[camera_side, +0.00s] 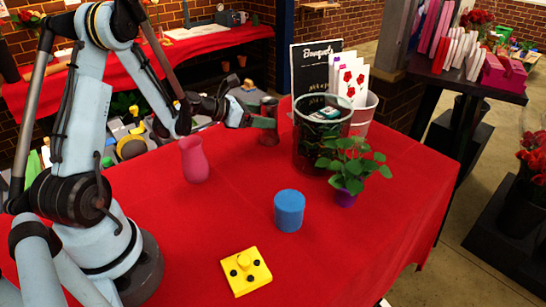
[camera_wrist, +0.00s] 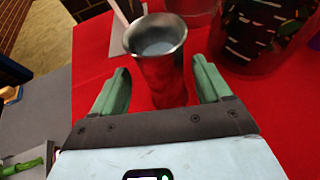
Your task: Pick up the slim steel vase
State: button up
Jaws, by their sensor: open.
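The slim steel vase (camera_wrist: 158,62) stands upright in the wrist view, with a flared shiny rim and red reflections on its side. My gripper (camera_wrist: 161,68) is open, with one green finger on each side of the vase. A gap shows between each finger and the vase wall, so neither appears to touch it. In the side view the vase (camera_side: 269,137) looks dark and stands at the far part of the red table. My gripper (camera_side: 262,122) reaches it from the left and covers part of its middle.
A potted plant (camera_side: 347,165), blue cylinder (camera_side: 289,211), pink vase (camera_side: 194,160) and yellow block (camera_side: 246,271) are on the red tablecloth (camera_side: 340,255). The front right is clear.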

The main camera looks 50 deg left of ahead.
jog(key=shift+x, duration=2.35)
jog(key=shift+s+d, duration=0.1)
grip_shut()
